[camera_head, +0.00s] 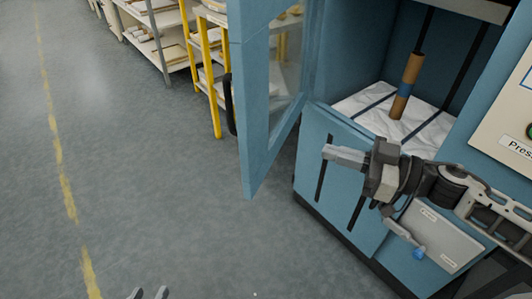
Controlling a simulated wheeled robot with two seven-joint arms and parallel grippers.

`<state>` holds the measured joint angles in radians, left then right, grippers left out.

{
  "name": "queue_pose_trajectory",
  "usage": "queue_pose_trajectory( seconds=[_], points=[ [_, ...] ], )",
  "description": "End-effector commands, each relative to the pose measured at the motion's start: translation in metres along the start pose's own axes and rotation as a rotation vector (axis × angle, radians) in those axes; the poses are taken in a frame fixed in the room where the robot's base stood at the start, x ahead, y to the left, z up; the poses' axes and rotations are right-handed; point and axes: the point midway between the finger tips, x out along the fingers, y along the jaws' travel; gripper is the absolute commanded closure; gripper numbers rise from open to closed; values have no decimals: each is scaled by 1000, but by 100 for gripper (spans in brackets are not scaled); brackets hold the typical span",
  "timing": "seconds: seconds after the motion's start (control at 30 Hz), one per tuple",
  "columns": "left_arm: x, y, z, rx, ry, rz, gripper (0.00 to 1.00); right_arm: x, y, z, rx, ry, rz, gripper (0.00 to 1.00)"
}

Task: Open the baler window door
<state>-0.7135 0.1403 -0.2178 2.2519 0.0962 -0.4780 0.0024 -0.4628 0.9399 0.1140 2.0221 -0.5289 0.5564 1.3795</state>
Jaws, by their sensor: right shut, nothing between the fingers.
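The baler window door (252,110) is a blue frame with a clear pane. It stands swung open to the left of the blue baler (318,165), with a dark handle (229,105) on its outer side. The baler's opening shows white wadding (365,100) inside. My right gripper (343,156) is shut and empty, in front of the baler below the opening and to the right of the door, apart from it.
A brown and blue rod (407,80) stands on the wadding. A control panel (515,125) with a green button is at the right edge. Yellow-framed shelves (214,85) stand behind the door. The grey floor (130,170) at left is clear, with a worn yellow line.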

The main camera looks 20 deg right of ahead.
Motion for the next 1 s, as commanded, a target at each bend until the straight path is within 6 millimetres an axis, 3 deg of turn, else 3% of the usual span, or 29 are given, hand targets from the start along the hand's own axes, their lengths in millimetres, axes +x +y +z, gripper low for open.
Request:
queue_pose_trajectory(
  seconds=[0.27, 0.8, 1.0],
  points=[
    [0, 0, 0, 1, 4, 2, 64, 30, -1, -4, 1, 1, -16, 100],
    [-2, 1, -4, -2, 0, 1, 64, 119, -2, -4, 4, 1, -12, 100],
    [-1, 0, -1, -3, -9, 0, 64, 136, -2, -2, 5, -1, -12, 100]
  ],
)
